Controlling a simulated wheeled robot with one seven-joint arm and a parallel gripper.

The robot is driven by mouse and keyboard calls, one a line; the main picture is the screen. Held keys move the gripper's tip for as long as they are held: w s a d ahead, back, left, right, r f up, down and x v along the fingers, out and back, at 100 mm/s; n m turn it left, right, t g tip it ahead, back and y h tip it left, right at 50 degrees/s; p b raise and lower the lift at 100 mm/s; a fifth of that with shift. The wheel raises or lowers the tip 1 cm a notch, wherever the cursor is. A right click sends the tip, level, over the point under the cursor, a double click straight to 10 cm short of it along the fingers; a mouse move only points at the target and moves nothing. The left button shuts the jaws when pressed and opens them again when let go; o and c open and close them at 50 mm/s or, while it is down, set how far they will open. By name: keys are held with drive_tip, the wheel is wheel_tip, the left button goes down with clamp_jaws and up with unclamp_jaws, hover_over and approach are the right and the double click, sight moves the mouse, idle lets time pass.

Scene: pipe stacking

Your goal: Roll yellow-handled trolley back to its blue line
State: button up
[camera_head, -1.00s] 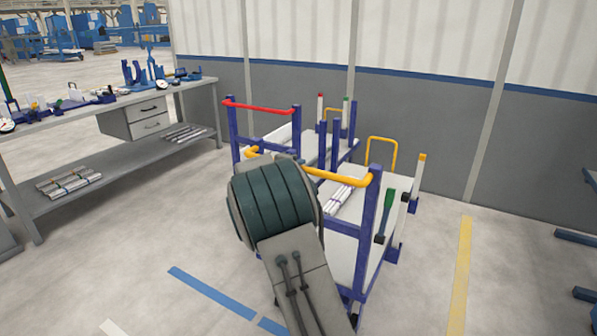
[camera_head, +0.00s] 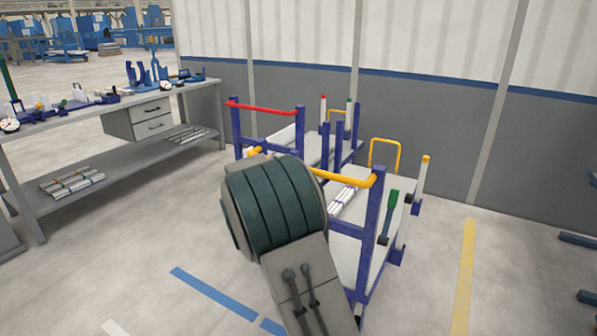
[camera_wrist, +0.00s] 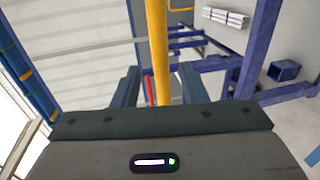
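The yellow-handled trolley (camera_head: 369,225) has blue posts and pale shelves carrying white pipes. It stands beyond the blue floor line (camera_head: 213,293), whose right end passes behind my arm. Its yellow handle (camera_head: 343,178) is partly hidden by my wrist in the head view. In the wrist view the yellow handle (camera_wrist: 158,45) runs between the two fingers of my gripper (camera_wrist: 158,86). The fingers are open, with a gap visible on both sides of the bar. The head view hides my fingers.
A red-handled trolley (camera_head: 262,108) stands close behind, near the grey wall. A workbench (camera_head: 120,105) with tools stands at left. A yellow floor line (camera_head: 463,275) lies at right. The floor in front at left is clear.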

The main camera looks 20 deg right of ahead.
drive_tip(key=v, duration=0.8)
